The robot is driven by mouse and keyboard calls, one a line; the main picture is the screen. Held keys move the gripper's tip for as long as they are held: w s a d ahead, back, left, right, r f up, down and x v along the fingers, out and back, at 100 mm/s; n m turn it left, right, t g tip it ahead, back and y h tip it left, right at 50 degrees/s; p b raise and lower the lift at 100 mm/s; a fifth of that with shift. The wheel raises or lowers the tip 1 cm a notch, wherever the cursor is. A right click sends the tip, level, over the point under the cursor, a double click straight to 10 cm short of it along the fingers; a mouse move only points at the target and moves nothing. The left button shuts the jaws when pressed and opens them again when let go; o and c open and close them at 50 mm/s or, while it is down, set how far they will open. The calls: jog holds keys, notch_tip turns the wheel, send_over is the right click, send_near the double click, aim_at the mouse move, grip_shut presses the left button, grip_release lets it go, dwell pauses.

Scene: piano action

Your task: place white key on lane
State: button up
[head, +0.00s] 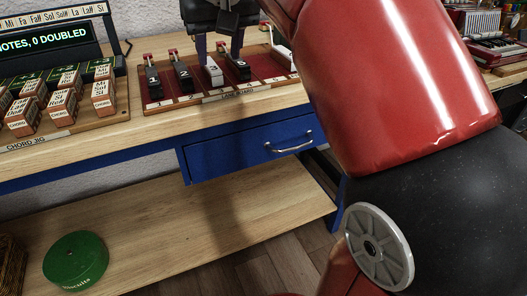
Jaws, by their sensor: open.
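A white key (213,73) stands on the red lane board (219,92), between dark keys. My gripper (219,55) is open directly above and behind it, with its two dark fingers pointing down. The left finger is close behind the white key and the right finger is close to the dark key (239,70) on its right. Whether either finger touches a key cannot be told. Two more dark keys, one at far left (152,82) and one beside it (181,76), stand in the left lanes. Another pale piece (283,56) at the right end is partly hidden by my arm.
A chord jig (96,124) with several lettered blocks stands at left, below a display (45,45). A blue drawer (250,148) is under the wooden bench top. A green tin (75,259) lies on the lower shelf. My red arm hides much of the right side.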

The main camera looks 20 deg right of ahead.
jog(key=s+f, duration=0.8)
jog(key=f, duration=0.4)
jog(key=s+f, duration=0.9)
jog(key=f, duration=0.3)
jog(key=shift+s+d+t, duration=0.25)
jog(key=shift+s+t, duration=0.05)
